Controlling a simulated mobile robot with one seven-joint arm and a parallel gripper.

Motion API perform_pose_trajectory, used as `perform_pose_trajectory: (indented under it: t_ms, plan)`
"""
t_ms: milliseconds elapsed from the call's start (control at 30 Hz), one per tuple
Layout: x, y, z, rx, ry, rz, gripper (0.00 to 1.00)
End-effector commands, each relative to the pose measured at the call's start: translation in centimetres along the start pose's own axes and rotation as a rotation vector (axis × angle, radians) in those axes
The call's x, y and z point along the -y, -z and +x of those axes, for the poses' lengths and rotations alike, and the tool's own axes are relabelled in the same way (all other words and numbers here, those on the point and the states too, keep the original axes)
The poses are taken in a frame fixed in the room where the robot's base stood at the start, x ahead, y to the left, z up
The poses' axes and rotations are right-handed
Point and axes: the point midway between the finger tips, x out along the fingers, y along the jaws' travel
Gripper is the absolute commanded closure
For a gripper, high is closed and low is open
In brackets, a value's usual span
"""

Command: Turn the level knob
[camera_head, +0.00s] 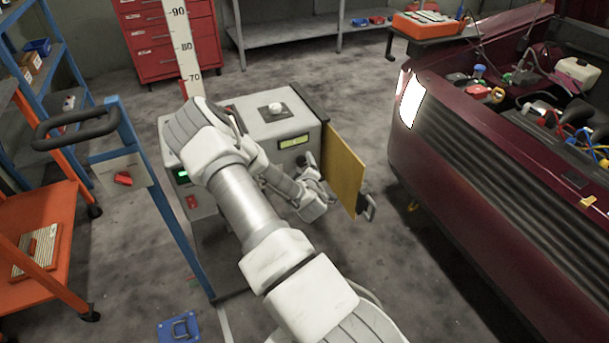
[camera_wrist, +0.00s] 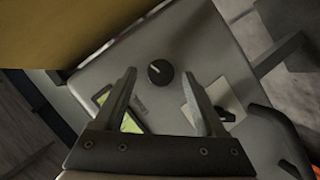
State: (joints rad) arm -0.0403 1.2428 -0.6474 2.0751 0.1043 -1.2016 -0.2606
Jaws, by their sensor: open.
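A round black knob (camera_wrist: 160,71) with a light pointer line is on the grey face of a machine in the wrist view; I take it to be the level knob. Its pointer line leans to the upper left. My gripper (camera_wrist: 161,76) is open, one finger on each side of the knob in the picture. I cannot tell how far the fingertips stand from the panel; no contact shows. In the head view the machine (camera_head: 262,128) stands beyond my arm, which reaches to its front, and the knob cannot be made out clearly.
A small display (camera_wrist: 131,123) and a white plate (camera_wrist: 190,116) with a black part are beside the fingers. A yellow door (camera_head: 345,168) stands open right of the machine. A blue-framed cart (camera_head: 165,215) is left; a dark red car (camera_head: 470,150) is right.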

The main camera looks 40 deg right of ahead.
Motion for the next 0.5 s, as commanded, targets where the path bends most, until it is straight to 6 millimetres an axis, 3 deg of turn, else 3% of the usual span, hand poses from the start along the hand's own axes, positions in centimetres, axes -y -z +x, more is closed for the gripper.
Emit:
perform_pose_trajectory:
  t_ms: [167, 500]
  plan:
    - [-0.1, 0.1, -2.6, 0.003, 0.002, 0.001, 0.27]
    - [0.0, 0.0, -10.2, 0.004, 0.002, 0.001, 0.27]
